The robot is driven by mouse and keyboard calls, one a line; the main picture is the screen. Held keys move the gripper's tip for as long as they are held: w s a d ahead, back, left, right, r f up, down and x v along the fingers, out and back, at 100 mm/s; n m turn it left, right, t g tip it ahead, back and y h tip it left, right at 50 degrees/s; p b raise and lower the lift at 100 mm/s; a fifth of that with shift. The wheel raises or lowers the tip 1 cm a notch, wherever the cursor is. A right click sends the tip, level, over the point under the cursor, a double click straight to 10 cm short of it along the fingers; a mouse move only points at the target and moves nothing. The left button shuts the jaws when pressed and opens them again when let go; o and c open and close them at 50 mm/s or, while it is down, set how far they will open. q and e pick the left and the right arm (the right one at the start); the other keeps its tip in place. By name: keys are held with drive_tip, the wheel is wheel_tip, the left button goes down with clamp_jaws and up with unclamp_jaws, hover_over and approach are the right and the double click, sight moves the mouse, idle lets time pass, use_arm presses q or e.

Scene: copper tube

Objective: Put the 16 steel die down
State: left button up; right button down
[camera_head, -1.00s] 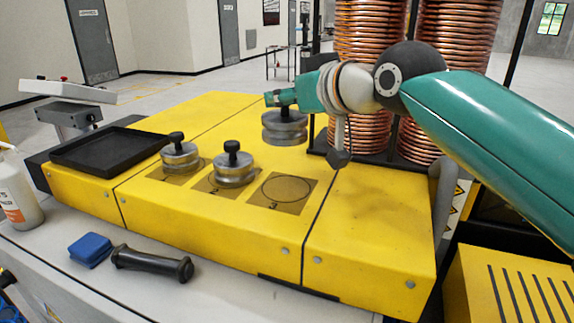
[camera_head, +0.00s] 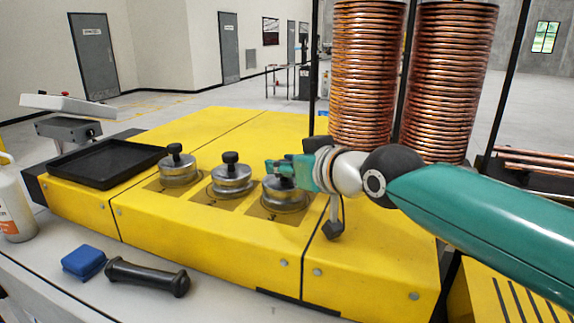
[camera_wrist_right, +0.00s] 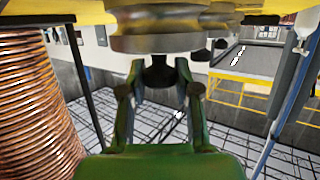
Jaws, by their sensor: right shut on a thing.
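A grooved steel die (camera_head: 285,196) with a black knob is at the rightmost marked square (camera_head: 252,212) of the yellow bench. My right gripper (camera_head: 284,170) is shut on the knob from the right side. In the right wrist view, the die (camera_wrist_right: 165,28) is at the top with its knob (camera_wrist_right: 158,72) between my fingers. The die is upright and on the square or very close above it; I cannot tell if it bears fully. No size number is readable on it. My left gripper is not in view.
Two similar dies, the middle one (camera_head: 231,180) and the left one (camera_head: 178,170), stand in a row on the yellow bench (camera_head: 185,255). A black tray (camera_head: 105,165) lies farther left. Copper coils (camera_head: 365,80) stand behind my arm. A blue block (camera_head: 84,262) and black handle (camera_head: 147,277) lie in front.

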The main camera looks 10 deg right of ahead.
drive_tip(key=shift+r, duration=0.2)
drive_tip(key=c, duration=1.2)
unclamp_jaws()
drive_tip(key=shift+f, duration=0.25)
drive_tip(key=o, duration=0.4)
drive_tip(key=shift+c, duration=0.2)
drive_tip(key=b+v, duration=0.1)
drive_tip(key=v, duration=1.1)
drive_tip(key=shift+b, duration=0.4)
drive_tip(key=shift+r, duration=0.1)
drive_tip(key=shift+d, duration=0.1)
